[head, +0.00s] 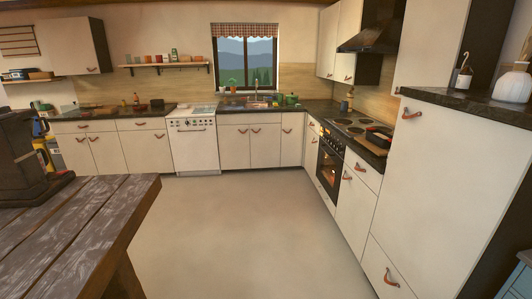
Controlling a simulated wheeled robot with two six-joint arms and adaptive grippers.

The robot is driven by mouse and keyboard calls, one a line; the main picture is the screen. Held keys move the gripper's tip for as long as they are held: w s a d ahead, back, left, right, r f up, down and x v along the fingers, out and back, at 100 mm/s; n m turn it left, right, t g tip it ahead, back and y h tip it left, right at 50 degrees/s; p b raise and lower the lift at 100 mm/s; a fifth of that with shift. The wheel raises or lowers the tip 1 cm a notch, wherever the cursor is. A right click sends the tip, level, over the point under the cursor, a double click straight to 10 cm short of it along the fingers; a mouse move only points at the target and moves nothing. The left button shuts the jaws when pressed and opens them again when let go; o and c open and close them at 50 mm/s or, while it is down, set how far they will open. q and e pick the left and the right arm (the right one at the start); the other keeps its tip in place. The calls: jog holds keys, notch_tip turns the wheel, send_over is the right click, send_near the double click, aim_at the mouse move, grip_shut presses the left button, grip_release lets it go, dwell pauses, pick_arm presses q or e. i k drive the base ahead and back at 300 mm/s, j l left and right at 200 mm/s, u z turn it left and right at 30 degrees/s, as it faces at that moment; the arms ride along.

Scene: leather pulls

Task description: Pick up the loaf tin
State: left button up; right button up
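I cannot clearly make out the loaf tin. A dark, low object with some red on it (379,136) lies on the right counter beside the hob, but I cannot tell whether it is the tin. Another small dark object (157,103) stands on the back left counter, also too small to identify. Neither of my grippers is in view.
A dark wooden table (85,230) stands close at left with a dark machine (25,155) on it. A hob (352,126) sits above the oven (329,165). A tall cabinet (425,185) stands at right. The middle floor (240,225) is clear.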

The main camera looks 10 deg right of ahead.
aim_at(378, 141)
jog(key=i+z, duration=0.1)
jog(key=i, duration=1)
jog(key=i+j+z, duration=0.15)
jog(key=i, duration=0.4)
jog(key=i+j, duration=0.1)
jog(key=i, duration=0.45)
jog(key=i+j+z, duration=0.15)
jog(key=i, duration=0.4)
jog(key=i+j, duration=0.15)
jog(key=i, duration=0.4)
jog(key=i+z, duration=0.25)
jog(key=i, duration=0.25)
jog(key=i+z, duration=0.3)
jog(key=i, duration=0.2)
jog(key=i+j+z, duration=0.25)
jog(key=i, duration=0.25)
jog(key=i+j+z, duration=0.25)
jog(key=i, duration=0.2)
jog(key=i+j+z, duration=0.1)
jog(key=i+z, duration=0.15)
jog(key=z, duration=0.2)
jog(key=i+j+z, duration=0.25)
jog(key=z, duration=0.15)
jog(key=i+j+z, duration=0.2)
jog(key=z, duration=0.25)
jog(key=i+j+z, duration=0.15)
jog(key=j+z, duration=0.3)
jog(key=i+j+z, duration=0.1)
jog(key=j+z, duration=0.35)
jog(key=l, duration=0.1)
